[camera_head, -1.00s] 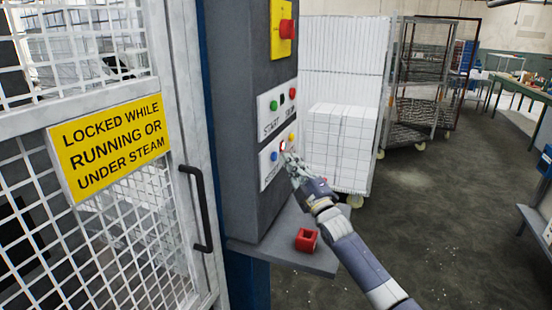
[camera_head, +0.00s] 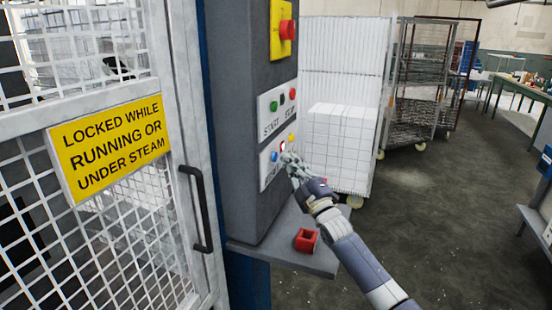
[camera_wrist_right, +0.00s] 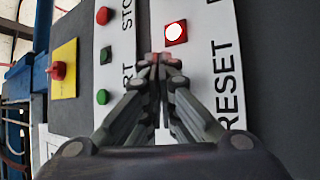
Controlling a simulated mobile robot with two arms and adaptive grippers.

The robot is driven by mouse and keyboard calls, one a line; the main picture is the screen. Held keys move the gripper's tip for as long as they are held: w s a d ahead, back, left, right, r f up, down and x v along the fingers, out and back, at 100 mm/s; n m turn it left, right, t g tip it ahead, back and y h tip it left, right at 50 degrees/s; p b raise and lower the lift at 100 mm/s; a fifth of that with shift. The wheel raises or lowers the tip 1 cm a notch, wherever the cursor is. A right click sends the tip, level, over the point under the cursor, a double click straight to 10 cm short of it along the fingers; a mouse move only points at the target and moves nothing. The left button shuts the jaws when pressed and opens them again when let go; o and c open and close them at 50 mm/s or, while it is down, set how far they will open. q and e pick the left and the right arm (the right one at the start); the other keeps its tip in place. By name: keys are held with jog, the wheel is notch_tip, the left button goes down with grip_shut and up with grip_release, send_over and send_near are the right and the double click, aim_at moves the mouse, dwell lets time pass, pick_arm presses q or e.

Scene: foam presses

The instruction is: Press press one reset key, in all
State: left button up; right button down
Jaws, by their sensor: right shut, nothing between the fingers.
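The lower white plate (camera_head: 266,178) on the grey control column carries a blue key (camera_head: 274,156), a yellow key (camera_head: 291,138) and, between them, a lit key (camera_head: 283,146). In the right wrist view this lit key (camera_wrist_right: 175,32) is a bright white disc in a red square, beside the word RESET (camera_wrist_right: 231,95). My right gripper (camera_head: 287,157) is shut and empty in front of this plate, its fingertips just below the lit key. In the right wrist view the fingertips (camera_wrist_right: 160,60) appear short of the lit key; contact cannot be told. My left gripper is out of view.
Above are a START/STOP plate (camera_head: 277,108) and a red emergency button (camera_head: 287,29) on yellow. A red hollow block (camera_head: 306,240) lies on the grey shelf (camera_head: 285,255) below. A mesh guard door with a black handle (camera_head: 198,208) is left; a white cage trolley (camera_head: 345,60) stands behind.

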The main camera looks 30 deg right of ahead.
jog(key=shift+w+a, duration=0.3)
jog(key=shift+w, duration=0.05)
jog(key=shift+w+a+b, duration=0.25)
jog(key=shift+w+b, duration=0.05)
jog(key=shift+b, duration=0.05)
dwell(0.9)
dwell(0.3)
jog(key=shift+s+d, duration=0.5)
jog(key=shift+s, duration=0.15)
jog(key=shift+p, duration=0.3)
jog(key=s+d+p, duration=0.1)
jog(key=s+d, duration=0.2)
jog(key=shift+s+d, duration=0.15)
jog(key=shift+s, duration=0.25)
dwell(0.4)
